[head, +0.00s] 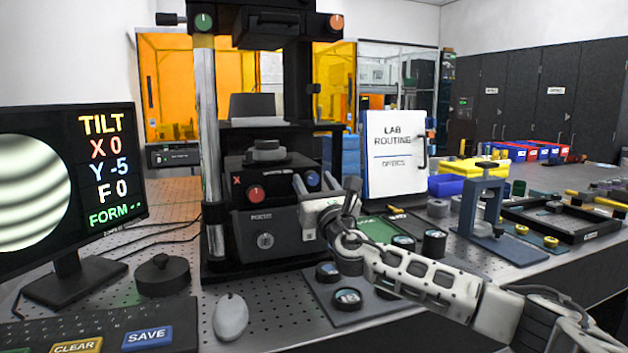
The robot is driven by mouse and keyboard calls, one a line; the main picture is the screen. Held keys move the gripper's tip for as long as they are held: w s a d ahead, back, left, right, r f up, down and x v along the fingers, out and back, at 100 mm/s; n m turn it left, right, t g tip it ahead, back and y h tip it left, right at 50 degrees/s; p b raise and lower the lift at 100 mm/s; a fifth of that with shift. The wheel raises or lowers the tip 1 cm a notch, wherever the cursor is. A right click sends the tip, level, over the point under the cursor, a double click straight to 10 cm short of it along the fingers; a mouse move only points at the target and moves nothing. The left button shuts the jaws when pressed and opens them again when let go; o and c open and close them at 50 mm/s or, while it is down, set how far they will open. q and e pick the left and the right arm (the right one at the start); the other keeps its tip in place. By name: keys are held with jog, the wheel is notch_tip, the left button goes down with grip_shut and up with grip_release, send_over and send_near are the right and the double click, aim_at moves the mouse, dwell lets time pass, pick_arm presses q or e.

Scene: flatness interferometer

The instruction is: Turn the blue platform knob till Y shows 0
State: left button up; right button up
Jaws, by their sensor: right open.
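The blue platform knob (312,178) is on the right of the black interferometer's front panel. My right gripper (313,183) is in front of it, open, with one finger to the left of the knob and one to the right. I cannot tell whether either finger touches it. A red knob (254,192) marked X is on the left of the same panel. The monitor (112,165) reads X 0, Y -5, F 0 and FORM with dashes, beside a disc of curved fringes. My left gripper is out of view.
A mouse (230,317), a black round weight-like piece (162,275) and a keyboard with CLEAR and SAVE keys (147,338) are in front. Below my right forearm is a grey pad (322,294) with round pieces. A blue clamp stand (487,205) stands to the right.

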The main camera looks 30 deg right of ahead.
jog(key=shift+w+r, duration=0.1)
jog(key=shift+w, duration=0.15)
jog(key=c, duration=1)
jog(key=shift+o, duration=0.2)
jog(key=shift+m, duration=0.4)
